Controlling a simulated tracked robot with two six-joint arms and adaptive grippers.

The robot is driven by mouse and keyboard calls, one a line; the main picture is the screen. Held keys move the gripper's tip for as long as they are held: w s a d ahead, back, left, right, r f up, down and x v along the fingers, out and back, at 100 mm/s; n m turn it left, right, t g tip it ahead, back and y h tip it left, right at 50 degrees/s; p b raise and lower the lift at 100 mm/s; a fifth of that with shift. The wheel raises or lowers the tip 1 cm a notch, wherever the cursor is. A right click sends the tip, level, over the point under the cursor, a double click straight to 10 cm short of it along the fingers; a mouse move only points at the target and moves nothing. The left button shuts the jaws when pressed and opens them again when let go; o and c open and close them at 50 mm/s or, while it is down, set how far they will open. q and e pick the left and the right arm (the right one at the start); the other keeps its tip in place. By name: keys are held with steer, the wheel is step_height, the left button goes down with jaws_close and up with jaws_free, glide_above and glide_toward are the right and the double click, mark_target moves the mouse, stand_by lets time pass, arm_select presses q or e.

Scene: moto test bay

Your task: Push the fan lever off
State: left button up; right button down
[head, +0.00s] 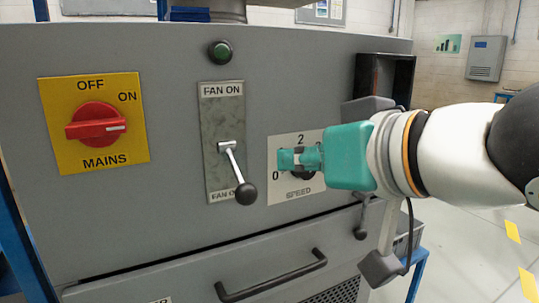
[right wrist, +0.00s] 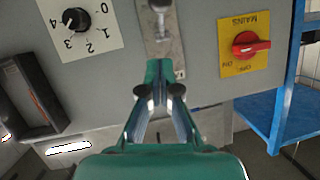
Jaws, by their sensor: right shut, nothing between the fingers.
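The fan lever (head: 235,170) is on a metal plate (head: 222,115) labelled FAN ON at the top. The lever hangs down, with its black ball near the plate's lower end, partly covering the lower label. In the right wrist view, which is upside down, the plate (right wrist: 172,45) and part of the lever (right wrist: 160,8) show at the top. My right gripper (head: 285,160) is shut and empty, in front of the speed dial and right of the lever, apart from it. Its fingertips (right wrist: 158,92) show in the right wrist view. My left gripper is not in view.
A red MAINS knob (head: 95,127) on a yellow plate is to the left. The speed plate (head: 285,190) is partly hidden behind my right gripper. A dark green lamp (head: 220,52) is above the lever. A drawer handle (head: 272,278) juts out below.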

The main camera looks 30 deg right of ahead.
steer(key=shift+v, duration=1.2)
steer(key=shift+f, duration=0.15)
